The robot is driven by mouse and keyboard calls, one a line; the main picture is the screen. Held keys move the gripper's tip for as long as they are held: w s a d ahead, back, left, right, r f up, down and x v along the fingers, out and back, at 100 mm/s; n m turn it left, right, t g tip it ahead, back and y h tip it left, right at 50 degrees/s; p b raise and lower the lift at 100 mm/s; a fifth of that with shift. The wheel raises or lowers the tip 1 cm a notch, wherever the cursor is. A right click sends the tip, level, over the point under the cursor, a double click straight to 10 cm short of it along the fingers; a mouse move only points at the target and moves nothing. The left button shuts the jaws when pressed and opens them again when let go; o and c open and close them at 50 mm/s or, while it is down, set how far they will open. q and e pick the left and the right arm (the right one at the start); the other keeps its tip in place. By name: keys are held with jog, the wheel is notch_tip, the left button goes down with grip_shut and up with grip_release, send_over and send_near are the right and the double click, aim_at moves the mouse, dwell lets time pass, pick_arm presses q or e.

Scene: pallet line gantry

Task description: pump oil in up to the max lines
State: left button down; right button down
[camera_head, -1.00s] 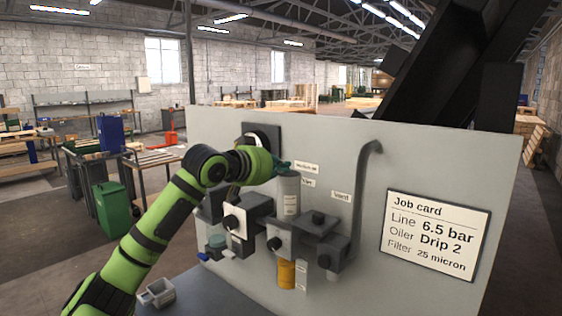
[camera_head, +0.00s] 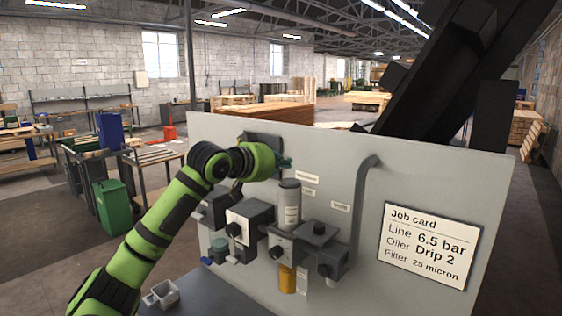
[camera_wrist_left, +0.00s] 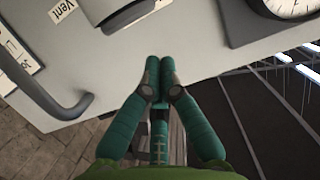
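My left gripper (camera_head: 284,162) is at the upper part of the grey panel (camera_head: 355,150), just above the top of a grey upright cylinder (camera_head: 290,203). In the left wrist view its two teal fingers (camera_wrist_left: 159,78) are together at the tips, with nothing visible between them. A bowl with amber liquid (camera_head: 287,279) hangs under the row of dark blocks (camera_head: 282,244). A small bowl with a teal top (camera_head: 219,245) sits lower left. Max lines are too small to make out. The right gripper is not in view.
A job card (camera_head: 428,246) on the panel reads 6.5 bar, Drip 2, 25 micron. A grey pipe (camera_head: 361,205) bends down the panel near a Vent label (camera_head: 341,207). A round gauge (camera_wrist_left: 292,8) shows in the wrist view. A small grey container (camera_head: 162,293) stands lower left.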

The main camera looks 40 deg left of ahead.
pick_arm(q)
jog(key=d+b+v, duration=0.1)
jog(key=b+v, duration=0.3)
jog(key=v, duration=0.6)
jog(key=shift+a+b, duration=0.3)
jog(key=shift+a, duration=0.15)
jog(key=shift+f, duration=0.1)
